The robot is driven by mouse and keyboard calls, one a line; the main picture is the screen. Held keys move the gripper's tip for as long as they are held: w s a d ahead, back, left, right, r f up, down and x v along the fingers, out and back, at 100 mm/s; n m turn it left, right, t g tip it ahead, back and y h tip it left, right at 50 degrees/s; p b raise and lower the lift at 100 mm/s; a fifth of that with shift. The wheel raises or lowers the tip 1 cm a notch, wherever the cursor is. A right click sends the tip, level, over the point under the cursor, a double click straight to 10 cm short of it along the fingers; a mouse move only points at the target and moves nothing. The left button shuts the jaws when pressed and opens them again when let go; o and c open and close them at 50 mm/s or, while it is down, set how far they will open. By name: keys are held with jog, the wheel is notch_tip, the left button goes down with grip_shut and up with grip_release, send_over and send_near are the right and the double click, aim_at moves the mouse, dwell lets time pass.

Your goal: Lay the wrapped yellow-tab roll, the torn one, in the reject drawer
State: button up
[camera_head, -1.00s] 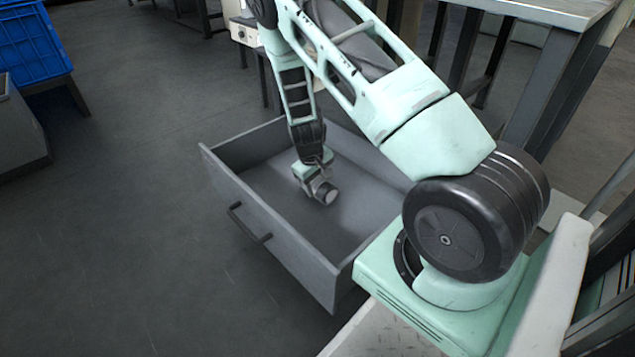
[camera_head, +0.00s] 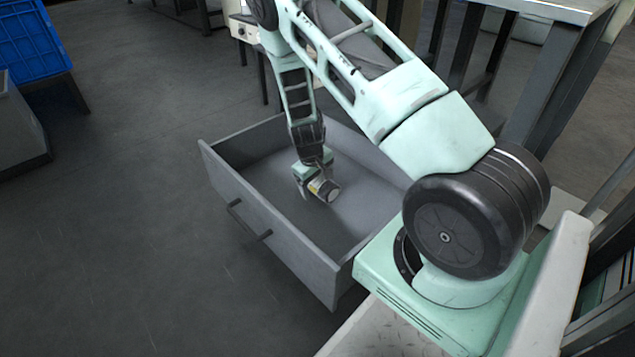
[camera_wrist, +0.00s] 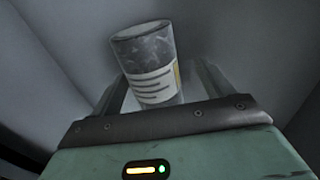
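The wrapped roll (camera_head: 326,190) is a short grey cylinder with a yellow patch, inside the open drawer (camera_head: 275,228). In the wrist view the roll (camera_wrist: 146,52) shows a mottled grey wrap, a white label with dark lines and a yellow strip at its right edge. I cannot make out a tear. My gripper (camera_head: 315,188) is low inside the drawer, around the roll. In the wrist view its fingers (camera_wrist: 158,92) stand apart on either side of the roll, with a narrow gap at the right. The roll's underside is hidden, so its contact with the drawer floor is unclear.
The drawer's walls surround my gripper, and its front has a dark handle (camera_head: 248,222). The rest of the drawer floor looks empty. A blue crate (camera_head: 28,45) stands at the upper left. A metal table (camera_head: 560,10) is at the upper right. Open floor lies left of the drawer.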

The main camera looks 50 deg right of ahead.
jog(key=a+r+p, duration=0.3)
jog(key=r+p, duration=0.6)
jog(key=r, duration=0.8)
jog(key=shift+a+p, duration=0.2)
jog(key=shift+p, duration=0.2)
jog(key=shift+w, duration=0.1)
